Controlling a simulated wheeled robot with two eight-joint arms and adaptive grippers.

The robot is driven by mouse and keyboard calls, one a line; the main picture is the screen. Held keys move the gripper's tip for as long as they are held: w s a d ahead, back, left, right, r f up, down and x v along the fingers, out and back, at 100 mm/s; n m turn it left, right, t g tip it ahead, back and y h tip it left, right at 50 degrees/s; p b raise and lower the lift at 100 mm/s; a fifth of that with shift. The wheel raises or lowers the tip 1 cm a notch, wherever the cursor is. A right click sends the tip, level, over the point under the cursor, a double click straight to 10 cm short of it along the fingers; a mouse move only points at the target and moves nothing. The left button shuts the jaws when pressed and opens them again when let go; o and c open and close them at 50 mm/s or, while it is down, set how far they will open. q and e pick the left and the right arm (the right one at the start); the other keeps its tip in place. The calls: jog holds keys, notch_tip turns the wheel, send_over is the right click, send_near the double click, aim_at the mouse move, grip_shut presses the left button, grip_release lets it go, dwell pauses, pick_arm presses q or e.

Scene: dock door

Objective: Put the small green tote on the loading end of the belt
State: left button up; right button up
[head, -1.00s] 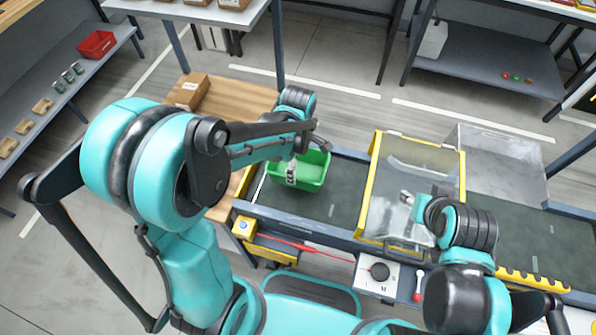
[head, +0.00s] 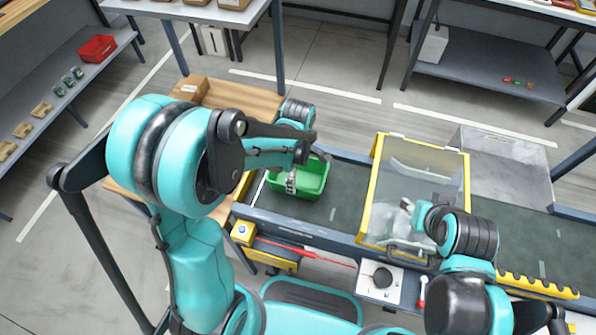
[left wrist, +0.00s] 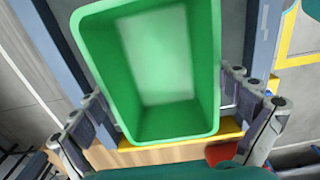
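The small green tote (head: 313,185) is upright at the left end of the dark belt (head: 347,199), between its side rails. It is empty inside in the left wrist view (left wrist: 160,60). My left gripper (head: 291,180) is at the tote's near left end. I cannot tell whether the tote's underside touches the belt. My right gripper (head: 406,206) is by the yellow-framed clear guard (head: 376,185); its finger opening is too small to tell.
A wooden table (head: 240,100) with a cardboard box (head: 190,88) adjoins the belt's left end. A control box with a black knob (head: 383,278) and a red lever (head: 422,290) sits on the near side. Shelves stand at the left and back. The belt right of the tote is clear up to the guard.

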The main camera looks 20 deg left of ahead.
aim_at(298, 183)
pick_arm(q)
jog(key=shift+r+p, duration=0.35)
jog(key=shift+r, duration=0.2)
pick_arm(e)
jog(key=shift+r, duration=0.35)
pick_arm(q)
notch_tip(298, 183, up, 10)
jog(key=p, duration=0.4)
jog(key=s+a+r+m+t, duration=0.4)
jog(key=s+r+m+t, duration=0.3)
jog(key=m, duration=1)
jog(key=s+r, duration=0.1)
jog(key=s, duration=0.2)
jog(key=shift+s+a+m, duration=0.15)
jog(key=shift+a+m, duration=0.15)
jog(key=shift+a, duration=0.05)
pick_arm(e)
notch_tip(298, 183, up, 4)
jog(key=shift+f, duration=0.1)
pick_arm(q)
jog(key=shift+f, duration=0.1)
